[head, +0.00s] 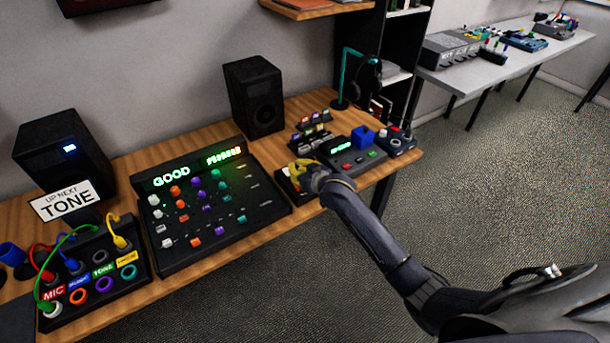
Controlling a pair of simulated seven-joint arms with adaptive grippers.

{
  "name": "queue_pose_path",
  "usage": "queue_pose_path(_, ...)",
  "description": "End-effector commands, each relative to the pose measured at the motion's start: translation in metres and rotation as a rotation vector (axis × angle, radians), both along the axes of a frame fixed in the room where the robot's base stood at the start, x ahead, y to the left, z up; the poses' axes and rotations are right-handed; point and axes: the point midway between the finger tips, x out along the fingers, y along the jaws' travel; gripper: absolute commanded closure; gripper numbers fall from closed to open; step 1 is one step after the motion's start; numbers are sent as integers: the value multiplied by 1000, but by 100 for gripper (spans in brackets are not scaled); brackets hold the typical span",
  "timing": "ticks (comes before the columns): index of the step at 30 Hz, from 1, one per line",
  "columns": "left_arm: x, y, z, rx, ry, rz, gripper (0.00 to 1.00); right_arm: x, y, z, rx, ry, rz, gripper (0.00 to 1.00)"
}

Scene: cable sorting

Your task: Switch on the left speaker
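The left speaker (48,158) is a black box at the back left of the wooden desk, with a small lit blue-white light (70,148) on its front. The right speaker (262,105) is a similar black box further right at the back, and no light shows on it. My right gripper (297,172) is at the desk's front right edge, over a small dark box and far from the left speaker. Something yellow shows at its fingers; whether it is shut cannot be told. My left gripper is not in view.
A mixer (262,208) with a lit "GOOD" display stands mid-desk. A "TONE" sign (66,202) stands just in front of the left speaker. A patch box (127,290) with coloured cables is at the front left. Small devices (352,160) crowd the right end beside a headphone stand (341,80).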

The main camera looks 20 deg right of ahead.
Motion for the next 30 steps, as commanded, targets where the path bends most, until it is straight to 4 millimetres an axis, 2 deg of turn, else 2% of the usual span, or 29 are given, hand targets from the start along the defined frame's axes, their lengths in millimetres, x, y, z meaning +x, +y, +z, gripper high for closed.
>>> queue_pose_path(1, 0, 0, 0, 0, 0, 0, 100, -9, -2, 0, 0, 0, 0, 100)
queue_pose_path(6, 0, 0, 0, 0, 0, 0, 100, -30, -8, 4, -1, 0, -1, 100)
queue_pose_path(12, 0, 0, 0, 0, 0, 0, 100, -43, -10, 5, 1, -1, 0, 100)
queue_pose_path(30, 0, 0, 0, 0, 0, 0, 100, -47, -11, 5, -3, 1, 0, 100)
